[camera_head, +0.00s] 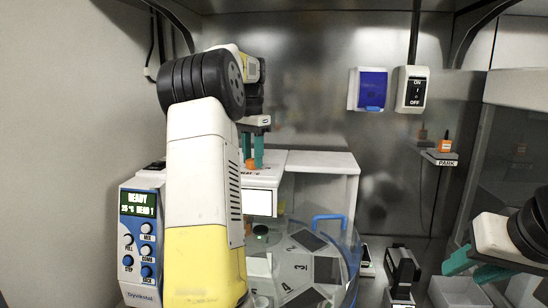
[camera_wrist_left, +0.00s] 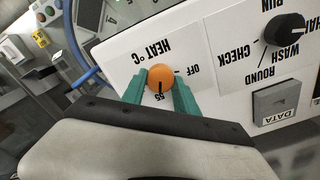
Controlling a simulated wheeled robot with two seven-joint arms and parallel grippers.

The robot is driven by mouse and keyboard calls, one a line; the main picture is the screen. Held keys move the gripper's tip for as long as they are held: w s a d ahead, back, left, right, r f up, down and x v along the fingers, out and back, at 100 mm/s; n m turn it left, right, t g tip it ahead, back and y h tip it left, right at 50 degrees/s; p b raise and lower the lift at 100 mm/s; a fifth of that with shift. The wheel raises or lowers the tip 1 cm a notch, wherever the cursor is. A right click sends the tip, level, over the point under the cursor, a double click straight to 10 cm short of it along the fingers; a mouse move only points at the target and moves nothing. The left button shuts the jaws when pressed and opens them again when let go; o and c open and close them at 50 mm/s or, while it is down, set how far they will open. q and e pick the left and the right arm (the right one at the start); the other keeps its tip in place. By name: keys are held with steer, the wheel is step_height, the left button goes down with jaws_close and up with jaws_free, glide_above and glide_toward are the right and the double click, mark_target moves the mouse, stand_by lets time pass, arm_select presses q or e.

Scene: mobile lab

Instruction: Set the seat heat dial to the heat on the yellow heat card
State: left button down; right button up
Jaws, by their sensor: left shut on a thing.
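The orange heat dial (camera_wrist_left: 160,77) sits on a white panel marked "HEAT °C" in the left wrist view. "OFF" and "55" are printed around it, and its dark mark points toward the "55". My left gripper (camera_wrist_left: 160,88) has its green fingers on either side of the dial, shut on it. In the head view, the left gripper (camera_head: 252,152) is at the white machine's panel, with a bit of the orange dial (camera_head: 249,163) between the fingers. My right gripper (camera_head: 466,267) is at the lower right, its green fingers apart and empty.
A black wash knob (camera_wrist_left: 291,27) and a grey "DATA" block (camera_wrist_left: 284,101) are beside the dial. A control box (camera_head: 141,245) reading "READY" stands left, a clear round chamber (camera_head: 320,245) in front. A small shelf (camera_head: 440,158) marked "PARK" is on the back wall.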

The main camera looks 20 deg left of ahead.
mark_target(253, 159)
arm_select(q)
steer(key=c, duration=0.9)
jaws_free()
steer(key=shift+c, duration=0.2)
steer(key=shift+r, duration=3.95)
